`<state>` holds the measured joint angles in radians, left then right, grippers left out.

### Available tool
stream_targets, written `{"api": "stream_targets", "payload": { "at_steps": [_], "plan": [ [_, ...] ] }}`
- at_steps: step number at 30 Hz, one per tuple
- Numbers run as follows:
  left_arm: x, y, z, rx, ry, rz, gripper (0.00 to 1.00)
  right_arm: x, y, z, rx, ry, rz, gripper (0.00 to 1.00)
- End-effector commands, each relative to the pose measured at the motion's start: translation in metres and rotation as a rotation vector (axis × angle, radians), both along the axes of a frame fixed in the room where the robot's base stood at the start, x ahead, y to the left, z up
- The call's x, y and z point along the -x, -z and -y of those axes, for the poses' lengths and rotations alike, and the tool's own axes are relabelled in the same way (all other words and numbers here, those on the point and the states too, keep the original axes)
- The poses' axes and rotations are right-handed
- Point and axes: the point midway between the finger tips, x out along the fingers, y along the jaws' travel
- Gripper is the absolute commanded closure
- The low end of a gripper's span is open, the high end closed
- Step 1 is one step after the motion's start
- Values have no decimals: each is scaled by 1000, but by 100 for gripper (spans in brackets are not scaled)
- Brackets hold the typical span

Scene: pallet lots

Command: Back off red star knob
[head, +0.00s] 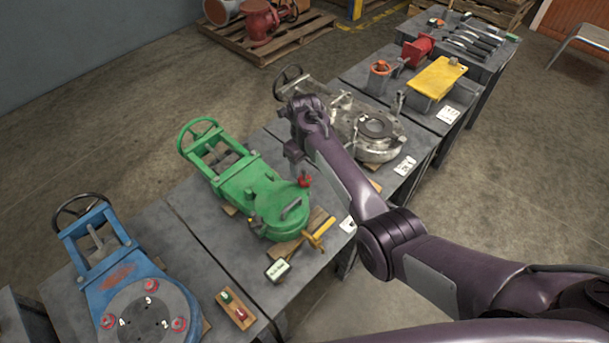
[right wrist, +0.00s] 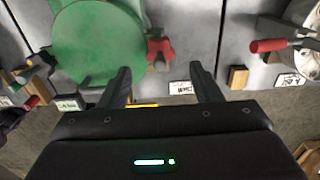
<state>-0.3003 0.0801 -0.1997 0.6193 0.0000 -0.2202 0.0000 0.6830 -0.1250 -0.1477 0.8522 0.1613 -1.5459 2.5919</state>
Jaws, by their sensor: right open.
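The red star knob (head: 304,181) sits at the right side of the green valve (head: 257,190) on a grey table. In the right wrist view the red knob (right wrist: 158,48) shows at the right edge of the green round body (right wrist: 98,42). My right gripper (head: 298,158) is just above the knob in the head view, partly hidden by its own wrist. In the right wrist view its two fingers (right wrist: 160,82) are spread, with the knob beyond the gap between their tips. I see no contact with the knob. My left gripper is not in view.
A blue valve (head: 125,275) stands at the left, a grey metal valve (head: 378,150) at the right. A red-handled part (right wrist: 268,45) lies right in the wrist view.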

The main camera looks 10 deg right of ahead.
Motion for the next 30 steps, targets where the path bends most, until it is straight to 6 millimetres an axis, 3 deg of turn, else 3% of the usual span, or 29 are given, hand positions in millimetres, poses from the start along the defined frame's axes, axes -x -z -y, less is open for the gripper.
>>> {"api": "stream_targets", "payload": {
  "at_steps": [9, 21, 30],
  "plan": [
    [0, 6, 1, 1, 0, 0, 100, 0, 50, 0, 0, -3, 0, 42],
    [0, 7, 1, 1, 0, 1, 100, 0, 60, 0, -1, -4, 2, 42],
    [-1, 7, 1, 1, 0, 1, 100, 0, 60, 0, -1, -4, 2, 78]
  ]
}}
